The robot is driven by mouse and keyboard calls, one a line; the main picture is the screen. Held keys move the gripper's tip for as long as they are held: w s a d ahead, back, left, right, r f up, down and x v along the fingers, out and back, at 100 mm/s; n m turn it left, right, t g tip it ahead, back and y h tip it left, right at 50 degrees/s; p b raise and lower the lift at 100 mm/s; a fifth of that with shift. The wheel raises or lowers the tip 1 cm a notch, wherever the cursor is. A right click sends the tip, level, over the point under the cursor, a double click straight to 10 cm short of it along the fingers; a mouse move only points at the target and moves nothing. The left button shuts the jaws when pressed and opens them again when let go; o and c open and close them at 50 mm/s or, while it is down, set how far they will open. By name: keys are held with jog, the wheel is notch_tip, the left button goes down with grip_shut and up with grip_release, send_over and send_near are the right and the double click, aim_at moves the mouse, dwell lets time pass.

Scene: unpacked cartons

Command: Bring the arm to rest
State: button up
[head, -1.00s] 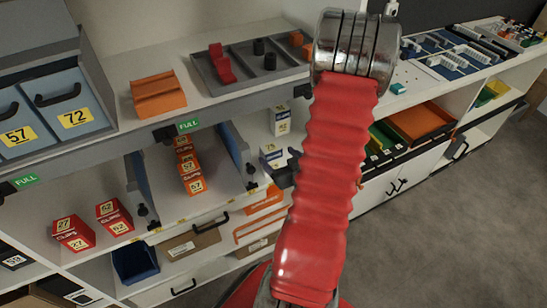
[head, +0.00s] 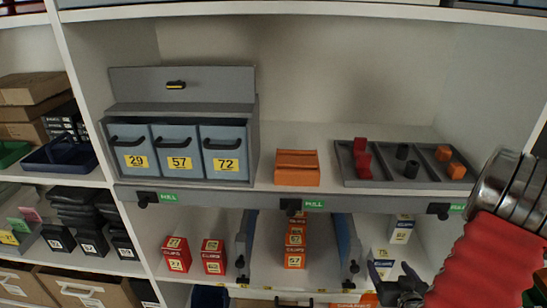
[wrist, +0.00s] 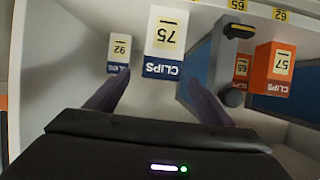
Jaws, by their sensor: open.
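My gripper (head: 393,272) is at the lower right of the head view, in front of the lower shelf bay. In the wrist view my gripper (wrist: 157,80) has its two dark fingers spread with nothing held between them. A white and blue clips carton marked 75 (wrist: 163,42) stands beyond the fingers, seen upside down. A second white and blue carton marked 92 (wrist: 119,52) is to its left. Whether the fingers touch either carton cannot be told. My red sleeved arm fills the right edge of the head view.
Orange cartons (head: 295,238) stand in a lane between blue-grey dividers (head: 347,245). Red cartons (head: 176,254) stand left of it. Above are blue drawers (head: 179,152), an orange block (head: 297,168) and a grey tray (head: 350,181). The shelf edge (head: 240,197) runs above my gripper.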

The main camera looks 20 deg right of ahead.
jog(key=shift+f, duration=0.1)
jog(key=shift+s+a+f, duration=0.1)
jog(key=shift+s+f, duration=0.05)
jog(key=shift+f, duration=0.2)
jog(key=s+a+f+m+g+y, duration=0.2)
jog(key=s+f+g, duration=0.4)
jog(key=s+g, duration=0.35)
jog(key=w+a+r+n+t+y, duration=0.1)
jog(key=w+a+r+n, duration=0.1)
jog(key=a+r, duration=0.8)
jog(key=w+a+r+n+t+y, duration=0.1)
jog(key=w+a+r+n+y, duration=0.1)
jog(key=a+r, duration=0.9)
jog(key=w+a+r+n+t+y, duration=0.1)
jog(key=w+a+r+n, duration=0.2)
jog(key=a+r, duration=0.8)
jog(key=w+a, duration=0.1)
jog(key=a, duration=0.4)
jog(key=shift+w+n, duration=0.25)
jog(key=shift+n, duration=0.15)
